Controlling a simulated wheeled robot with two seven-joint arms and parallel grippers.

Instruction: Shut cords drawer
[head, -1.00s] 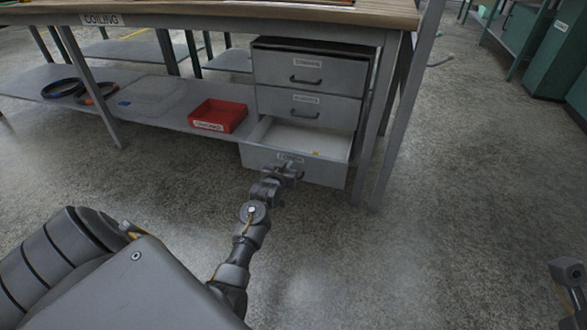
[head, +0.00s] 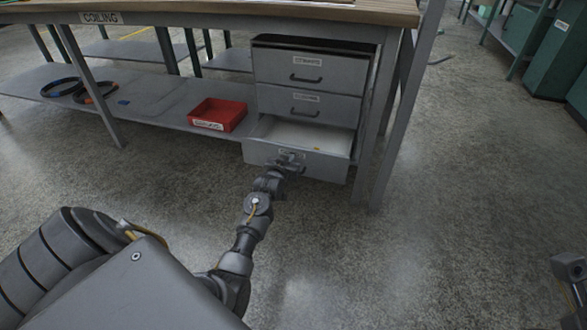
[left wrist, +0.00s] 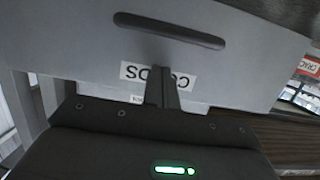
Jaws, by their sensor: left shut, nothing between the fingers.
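The cords drawer (head: 325,166) is the bottom one of a grey three-drawer cabinet under the bench. It stands partly open, with its pale inside (head: 300,134) showing and a small yellow thing (head: 316,149) in it. My left gripper (head: 290,158) is shut and empty, with its fingertips at the drawer's front. In the left wrist view the shut fingers (left wrist: 163,90) overlap the upside-down CORDS label (left wrist: 185,80) and seem to touch the front; the dark handle (left wrist: 168,30) is apart from them.
The two upper drawers (head: 307,76) look shut. A red bin (head: 218,114) and dark coiled hoses (head: 62,88) are on the low shelf (head: 150,100) to the left. A bench leg (head: 385,150) stands close right of the cabinet. The floor in front is clear.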

